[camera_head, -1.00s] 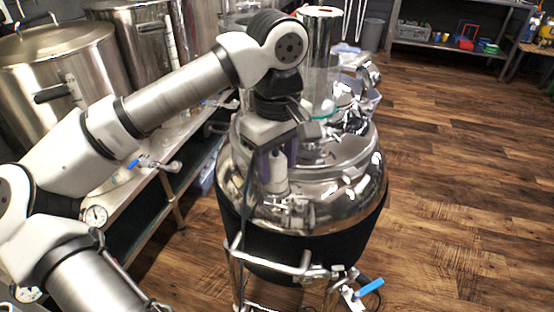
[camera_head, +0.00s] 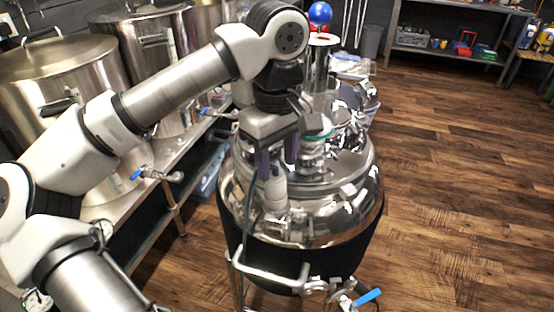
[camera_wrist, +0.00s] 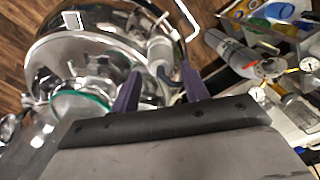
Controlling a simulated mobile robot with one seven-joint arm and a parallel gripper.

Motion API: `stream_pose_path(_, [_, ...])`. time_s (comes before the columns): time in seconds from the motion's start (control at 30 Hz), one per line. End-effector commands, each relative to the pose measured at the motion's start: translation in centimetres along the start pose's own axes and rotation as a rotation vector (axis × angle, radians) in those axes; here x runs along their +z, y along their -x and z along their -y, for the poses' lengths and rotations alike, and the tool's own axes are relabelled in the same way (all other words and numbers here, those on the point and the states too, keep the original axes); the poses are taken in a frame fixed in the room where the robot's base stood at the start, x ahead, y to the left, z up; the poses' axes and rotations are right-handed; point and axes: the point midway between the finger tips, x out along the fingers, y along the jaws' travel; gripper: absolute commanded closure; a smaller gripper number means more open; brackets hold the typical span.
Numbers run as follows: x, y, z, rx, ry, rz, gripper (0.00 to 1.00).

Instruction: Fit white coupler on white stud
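The white coupler (camera_head: 276,192) stands roughly upright on the shoulder of the shiny steel vessel (camera_head: 335,215), with a dark hose running down from it. It also shows in the wrist view (camera_wrist: 161,52), just beyond my fingertips. My gripper (camera_head: 277,168) is above the coupler, its two purple fingers spread apart with nothing clamped between them. The wrist view shows the same open gripper (camera_wrist: 160,72). The white stud is not visible; the coupler's base may hide it, and I cannot tell how fully the coupler is seated.
A metal fitting with a green ring (camera_head: 318,134) and a tall steel cylinder (camera_head: 318,75) rise from the lid close to my gripper. A steel handle (camera_head: 270,278) is at the vessel's front. Large pots (camera_head: 55,85) stand left. The wooden floor at right is clear.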

Motion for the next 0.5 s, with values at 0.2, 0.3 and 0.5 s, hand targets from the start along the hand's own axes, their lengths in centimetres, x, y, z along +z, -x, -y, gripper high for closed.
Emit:
stream_pose_path(0.2, [0.0,2.1,0.0,-0.001,0.000,0.000,0.55])
stream_pose_path(0.3, [0.0,2.9,0.0,-0.001,0.000,0.000,0.55])
stream_pose_path(0.5, [0.0,4.5,0.0,0.000,0.000,0.000,0.55])
